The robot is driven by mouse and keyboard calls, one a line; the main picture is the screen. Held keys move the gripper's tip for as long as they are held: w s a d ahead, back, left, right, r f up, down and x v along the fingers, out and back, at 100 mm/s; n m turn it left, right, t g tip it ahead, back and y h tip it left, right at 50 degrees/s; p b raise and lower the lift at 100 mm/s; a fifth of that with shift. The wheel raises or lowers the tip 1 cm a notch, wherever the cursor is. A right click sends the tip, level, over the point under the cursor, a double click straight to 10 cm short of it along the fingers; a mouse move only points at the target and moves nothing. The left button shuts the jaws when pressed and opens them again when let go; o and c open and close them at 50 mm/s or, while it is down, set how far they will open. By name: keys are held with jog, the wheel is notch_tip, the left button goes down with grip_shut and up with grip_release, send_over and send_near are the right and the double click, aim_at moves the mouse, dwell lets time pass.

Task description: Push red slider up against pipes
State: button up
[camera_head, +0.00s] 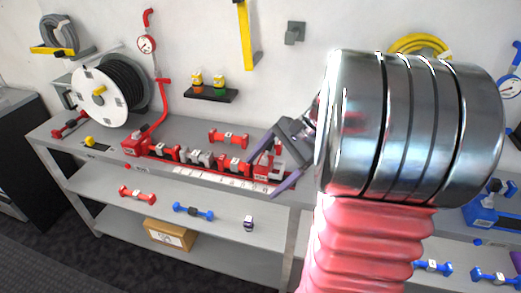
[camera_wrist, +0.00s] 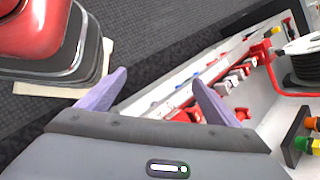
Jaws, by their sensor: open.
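A red rail assembly lies along the top shelf in the head view. It has a red end block (camera_head: 133,147) at the left and a red block (camera_head: 265,172) at the right, partly behind my gripper; I cannot tell for sure which is the slider. Short red and grey pipes (camera_head: 200,158) sit in a row between them and show small in the wrist view (camera_wrist: 222,86). My gripper (camera_head: 262,179) is open with purple fingers, in front of the assembly's right end. In the wrist view the gripper (camera_wrist: 160,77) has nothing between its fingertips.
A hose reel (camera_head: 103,93) stands at the left. A loose red pipe (camera_head: 229,137) lies behind the row. A black wall shelf (camera_head: 210,95) holds small bottles. Lower shelves hold a red pipe (camera_head: 137,195), a blue pipe (camera_head: 193,211) and a cardboard box (camera_head: 170,234).

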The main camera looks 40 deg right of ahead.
jog(key=d+f+m+t+y, duration=0.25)
jog(key=d+m, duration=0.25)
jog(key=d, duration=0.6)
jog(key=m+t, duration=0.5)
jog(key=m, duration=0.1)
send_near(284, 169)
jog(key=r+v, duration=0.1)
jog(key=v, duration=0.6)
jog(key=shift+w+a+h, duration=0.2)
jog(key=shift+a+h, duration=0.05)
jog(key=shift+a, duration=0.15)
jog(key=shift+f, duration=0.1)
jog(key=shift+g, duration=0.25)
jog(key=x, duration=1.4)
jog(key=shift+d, duration=0.1)
jog(key=shift+c, duration=0.5)
jog(key=c, duration=1.4)
